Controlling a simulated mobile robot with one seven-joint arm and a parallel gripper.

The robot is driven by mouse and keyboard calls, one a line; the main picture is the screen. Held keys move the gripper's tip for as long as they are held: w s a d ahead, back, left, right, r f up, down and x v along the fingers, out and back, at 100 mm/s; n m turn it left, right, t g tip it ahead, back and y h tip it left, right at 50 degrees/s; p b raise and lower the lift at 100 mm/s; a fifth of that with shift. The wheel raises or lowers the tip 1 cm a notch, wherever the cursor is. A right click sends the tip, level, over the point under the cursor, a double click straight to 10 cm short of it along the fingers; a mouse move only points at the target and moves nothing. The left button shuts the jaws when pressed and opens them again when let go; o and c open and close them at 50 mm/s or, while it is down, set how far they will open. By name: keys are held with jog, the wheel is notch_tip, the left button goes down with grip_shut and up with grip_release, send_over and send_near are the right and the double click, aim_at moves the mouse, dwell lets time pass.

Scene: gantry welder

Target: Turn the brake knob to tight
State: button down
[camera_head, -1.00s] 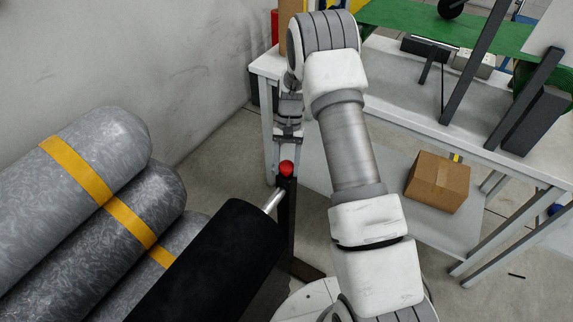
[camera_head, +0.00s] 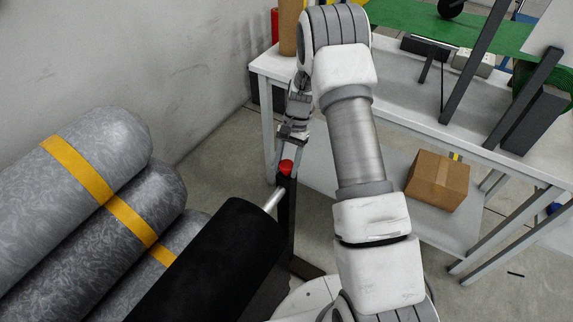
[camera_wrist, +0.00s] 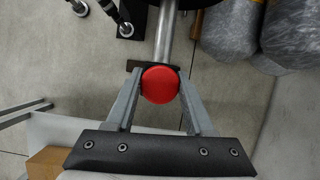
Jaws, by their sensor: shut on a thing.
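The red brake knob (camera_head: 286,166) sits on top of a dark upright post beside the black roll's shaft. In the wrist view the round red knob (camera_wrist: 160,85) lies between my two fingertips. My gripper (camera_head: 287,163) reaches down to the knob from above, its wrist tilted. In the wrist view my gripper (camera_wrist: 159,88) is shut on the knob, one finger on each side. No mark for tight or loose is visible on the knob.
The black roll (camera_head: 210,265) on its metal shaft (camera_head: 274,200) lies just left of the post. Several grey rolls (camera_head: 80,175) with yellow bands are stacked at left. A white table (camera_head: 405,115) stands behind my arm, with a cardboard box (camera_head: 438,181) on its lower shelf.

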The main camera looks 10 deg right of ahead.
jog(key=shift+c, duration=1.5)
grip_release()
jog(key=shift+r, duration=0.1)
jog(key=p+v, duration=0.2)
jog(key=v, duration=1.5)
jog(key=shift+r, duration=0.15)
